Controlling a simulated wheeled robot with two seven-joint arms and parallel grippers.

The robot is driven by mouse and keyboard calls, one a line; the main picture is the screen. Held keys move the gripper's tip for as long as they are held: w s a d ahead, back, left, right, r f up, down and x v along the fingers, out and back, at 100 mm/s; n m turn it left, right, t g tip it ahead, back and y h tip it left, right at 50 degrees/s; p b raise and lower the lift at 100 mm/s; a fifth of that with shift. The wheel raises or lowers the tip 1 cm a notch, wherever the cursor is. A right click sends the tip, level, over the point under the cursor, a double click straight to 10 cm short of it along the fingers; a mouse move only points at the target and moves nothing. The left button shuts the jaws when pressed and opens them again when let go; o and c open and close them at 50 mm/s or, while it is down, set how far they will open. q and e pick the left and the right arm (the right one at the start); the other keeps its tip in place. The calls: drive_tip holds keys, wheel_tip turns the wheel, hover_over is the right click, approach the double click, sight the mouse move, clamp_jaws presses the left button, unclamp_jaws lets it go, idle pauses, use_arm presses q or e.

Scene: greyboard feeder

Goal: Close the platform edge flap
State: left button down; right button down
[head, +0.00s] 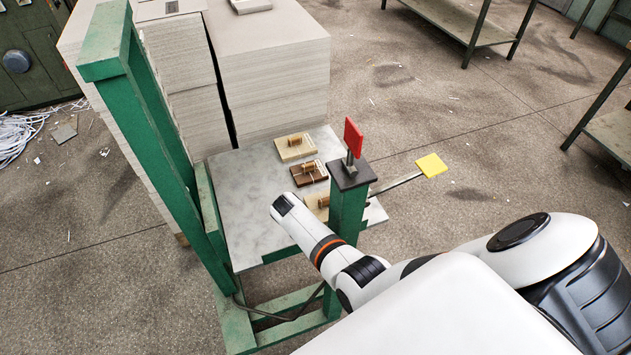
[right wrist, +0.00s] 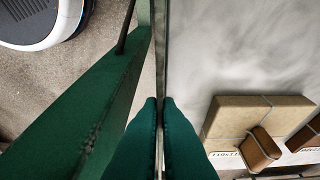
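The grey platform (head: 245,190) is a flat, mottled sheet carried by a green frame (head: 150,130). In the right wrist view, the platform edge flap (right wrist: 160,45) shows as a thin strip, seen nearly edge-on, along the border of the platform (right wrist: 230,50). My right gripper (right wrist: 160,103) has its two green fingers close together, one on each side of this strip, with only a thin line between them. In the head view my right arm reaches over the near part of the platform and hides the gripper and flap. My left gripper is in neither view.
Several wooden blocks with small cylinders, one dark brown (head: 309,173), lie on the platform. A green post (head: 347,210) with a red plate (head: 353,137) stands close to my right arm. A yellow plate (head: 431,165) sticks out right. Board stacks (head: 270,80) stand behind.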

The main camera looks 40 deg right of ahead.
drive_tip(key=shift+s+d+f, duration=0.1)
drive_tip(key=c, duration=1.9)
unclamp_jaws()
drive_tip(key=p+v, duration=0.2)
drive_tip(key=v, duration=1)
drive_tip(key=shift+d+f, duration=0.1)
